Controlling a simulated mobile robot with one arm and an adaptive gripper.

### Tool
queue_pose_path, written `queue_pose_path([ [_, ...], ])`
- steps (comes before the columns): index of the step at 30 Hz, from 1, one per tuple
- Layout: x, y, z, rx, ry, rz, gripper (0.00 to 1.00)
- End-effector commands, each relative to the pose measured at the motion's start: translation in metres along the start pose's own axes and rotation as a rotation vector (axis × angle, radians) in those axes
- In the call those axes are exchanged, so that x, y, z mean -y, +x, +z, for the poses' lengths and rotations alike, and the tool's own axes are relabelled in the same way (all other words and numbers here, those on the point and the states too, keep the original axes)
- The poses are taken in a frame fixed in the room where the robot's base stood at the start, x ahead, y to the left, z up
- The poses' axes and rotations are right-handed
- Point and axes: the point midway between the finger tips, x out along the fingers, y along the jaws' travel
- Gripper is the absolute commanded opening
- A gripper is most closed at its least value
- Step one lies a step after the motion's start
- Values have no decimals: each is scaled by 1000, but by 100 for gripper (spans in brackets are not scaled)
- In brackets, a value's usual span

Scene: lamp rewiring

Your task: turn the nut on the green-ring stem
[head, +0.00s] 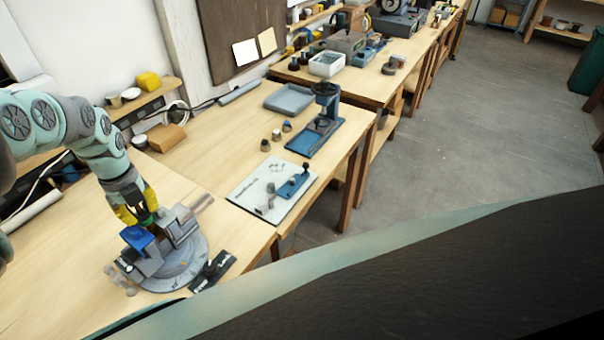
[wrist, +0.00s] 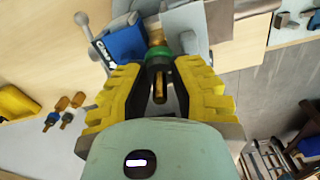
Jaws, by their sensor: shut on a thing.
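My gripper (wrist: 158,78) has yellow fingers with dark tips. The tips are shut around the top of the green-ring stem, where the nut is mostly hidden between them. The green ring (wrist: 186,66) shows just beyond the tips, and the brass stem body (wrist: 154,34) runs on into the vise. A narrow brass piece shows between the fingers. In the head view my gripper (head: 142,214) points down over the grey vise (head: 182,224), which has a blue part (head: 139,239) and stands on a round grey base (head: 188,277). Stem and nut cannot be made out there.
A black labelled plate (head: 212,271) lies right of the vise base. A white sheet (head: 245,196) with a blue fixture (head: 294,182) lies farther right. A blue press stand (head: 316,137) and a grey tray (head: 288,99) are behind. Two small stems (wrist: 60,112) lie left in the wrist view.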

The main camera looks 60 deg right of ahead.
Motion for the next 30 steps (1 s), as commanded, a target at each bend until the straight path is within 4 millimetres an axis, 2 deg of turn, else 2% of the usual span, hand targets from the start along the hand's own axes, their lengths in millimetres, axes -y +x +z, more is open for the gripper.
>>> queue_pose_path([
  [7,-1,-1,1,1,-2,0,0],
  [8,-1,-1,1,1,-2,0,26],
  [17,0,0,0,1,-2,0,57],
  [26,0,0,0,1,-9,0,58],
  [30,0,-1,0,1,-69,0,58],
])
